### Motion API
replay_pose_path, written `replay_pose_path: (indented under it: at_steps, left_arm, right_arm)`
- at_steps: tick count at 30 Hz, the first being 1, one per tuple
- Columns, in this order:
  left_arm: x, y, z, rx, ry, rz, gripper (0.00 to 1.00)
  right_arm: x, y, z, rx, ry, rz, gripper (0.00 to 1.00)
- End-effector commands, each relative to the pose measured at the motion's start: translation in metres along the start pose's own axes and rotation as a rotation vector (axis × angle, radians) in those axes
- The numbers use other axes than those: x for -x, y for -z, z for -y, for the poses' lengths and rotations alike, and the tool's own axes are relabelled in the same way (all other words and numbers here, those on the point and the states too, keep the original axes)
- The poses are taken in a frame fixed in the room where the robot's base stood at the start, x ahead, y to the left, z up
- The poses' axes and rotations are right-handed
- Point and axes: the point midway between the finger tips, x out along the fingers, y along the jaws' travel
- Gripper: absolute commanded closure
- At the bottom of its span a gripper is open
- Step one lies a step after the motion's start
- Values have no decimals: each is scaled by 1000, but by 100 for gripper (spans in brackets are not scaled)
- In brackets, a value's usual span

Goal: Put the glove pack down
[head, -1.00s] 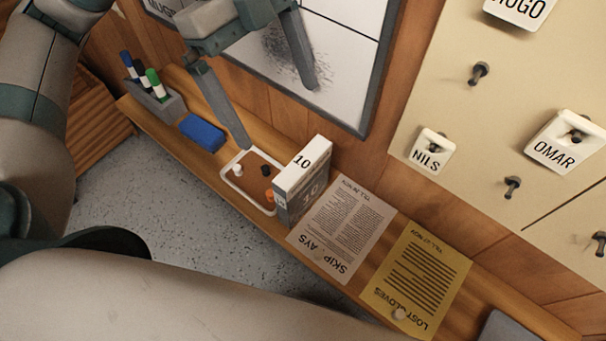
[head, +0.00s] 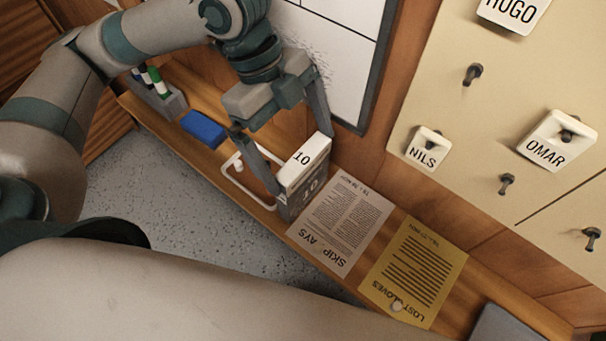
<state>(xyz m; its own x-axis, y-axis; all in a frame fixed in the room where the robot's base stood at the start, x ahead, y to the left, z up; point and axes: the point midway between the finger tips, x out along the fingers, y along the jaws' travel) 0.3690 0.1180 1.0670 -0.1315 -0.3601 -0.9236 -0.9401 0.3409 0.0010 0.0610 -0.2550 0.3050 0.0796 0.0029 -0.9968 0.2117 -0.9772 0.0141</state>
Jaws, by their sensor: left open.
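My left gripper (head: 306,150) is open, reaching down from above with one finger on each side of the box's top. I cannot tell whether either finger touches it. The left finger hides part of the tray and its contents. My right gripper is out of view.
A printed sheet (head: 341,222) and a yellow notice (head: 415,270) lie right of the box. A blue block (head: 203,130) and a pen holder (head: 172,103) sit to its left. A whiteboard (head: 340,45) and a pegboard with name tags (head: 470,130) are behind.

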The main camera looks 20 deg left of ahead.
Motion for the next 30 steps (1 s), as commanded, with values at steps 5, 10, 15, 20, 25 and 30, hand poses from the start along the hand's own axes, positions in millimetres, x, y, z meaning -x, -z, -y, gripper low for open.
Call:
replay_pose_path:
  at_steps: [5,10,15,20,25,30]
  left_arm:
    - [-14,0,0,0,0,0,0]
    - [-16,0,0,0,1,0,0]
    - [-16,0,0,0,1,0,0]
    - [-21,1,0,0,-1,0,0]
    - [-37,2,-2,0,-3,0,0]
    - [-58,2,-3,0,-3,-1,0]
  right_arm:
    - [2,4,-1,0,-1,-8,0]
    - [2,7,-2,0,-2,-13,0]
    - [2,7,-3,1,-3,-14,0]
    - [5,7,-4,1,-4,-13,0]
    - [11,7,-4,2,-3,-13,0]
    - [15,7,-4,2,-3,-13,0]
